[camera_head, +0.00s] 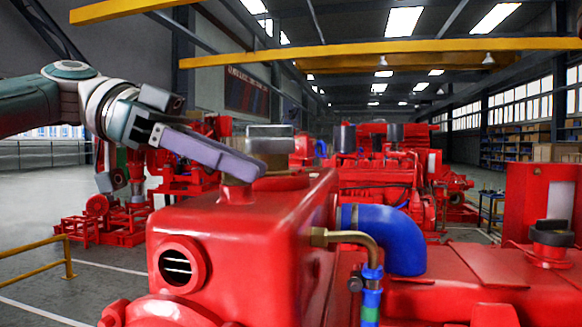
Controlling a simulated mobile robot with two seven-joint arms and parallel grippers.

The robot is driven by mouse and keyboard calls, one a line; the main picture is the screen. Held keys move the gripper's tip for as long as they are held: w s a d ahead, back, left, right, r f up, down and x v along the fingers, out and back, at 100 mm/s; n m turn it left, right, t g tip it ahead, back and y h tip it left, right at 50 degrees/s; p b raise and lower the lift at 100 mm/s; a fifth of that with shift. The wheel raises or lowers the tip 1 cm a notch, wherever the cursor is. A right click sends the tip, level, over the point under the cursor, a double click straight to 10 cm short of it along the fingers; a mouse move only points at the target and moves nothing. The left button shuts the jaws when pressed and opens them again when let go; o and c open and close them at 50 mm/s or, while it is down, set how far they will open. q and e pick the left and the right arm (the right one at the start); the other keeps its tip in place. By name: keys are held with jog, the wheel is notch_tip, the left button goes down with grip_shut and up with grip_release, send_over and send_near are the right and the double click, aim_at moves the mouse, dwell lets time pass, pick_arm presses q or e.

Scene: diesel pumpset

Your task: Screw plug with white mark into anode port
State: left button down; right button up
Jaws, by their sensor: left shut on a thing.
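My left gripper (258,162) reaches in from the left over the top of the red tank (245,225). Its long grey-violet near finger lies against a grey metallic plug (270,131) with a flat-sided head, and the gripper is shut on it. The plug is above the tank's top, near a short red neck. A round opening (180,264) with white bars inside is in the tank's front face. I cannot tell which opening is the anode port. My right gripper is not in view.
A brass elbow pipe (345,238) and a blue hose (393,236) stand close to the tank's right side. A black-topped cap (551,237) is at far right. More red machines (375,175) stand behind. A yellow rail (40,247) and open floor are at left.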

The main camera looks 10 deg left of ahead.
pick_arm(q)
jog(key=shift+w+f+m+g, duration=0.1)
jog(key=shift+f+m+g, duration=0.1)
jog(key=shift+m+g, duration=0.3)
jog(key=shift+g+b, duration=0.3)
jog(key=shift+g, duration=0.1)
jog(key=c, duration=0.7)
grip_release()
jog(key=shift+s, duration=0.2)
jog(key=shift+n+t, duration=0.4)
jog(key=shift+t, duration=0.4)
jog(key=shift+n+t+b, duration=0.35)
jog(key=shift+n+t, duration=0.25)
